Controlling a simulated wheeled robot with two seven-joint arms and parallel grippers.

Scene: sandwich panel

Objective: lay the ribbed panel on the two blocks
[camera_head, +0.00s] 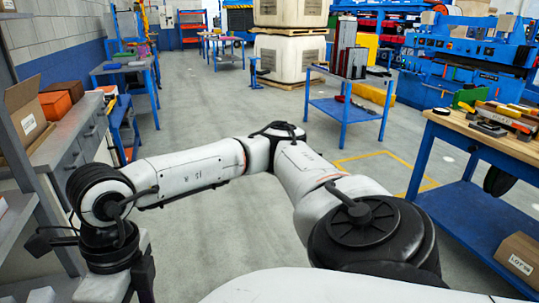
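I can make out no ribbed panel and no pair of blocks in the head view. One of my white arms bends across the lower middle, and its black wrist end hangs at the lower left, cut off by the picture's bottom edge. I cannot tell for sure which arm it is. No gripper fingertips can be made out, and the other arm does not show clearly.
A grey cabinet with an open cardboard box (25,112) stands at left. A blue table with a wooden top (519,147) holding tools is at right. A blue trolley (344,108) and stacked white containers (290,58) stand farther back. Grey floor (235,100) lies clear between.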

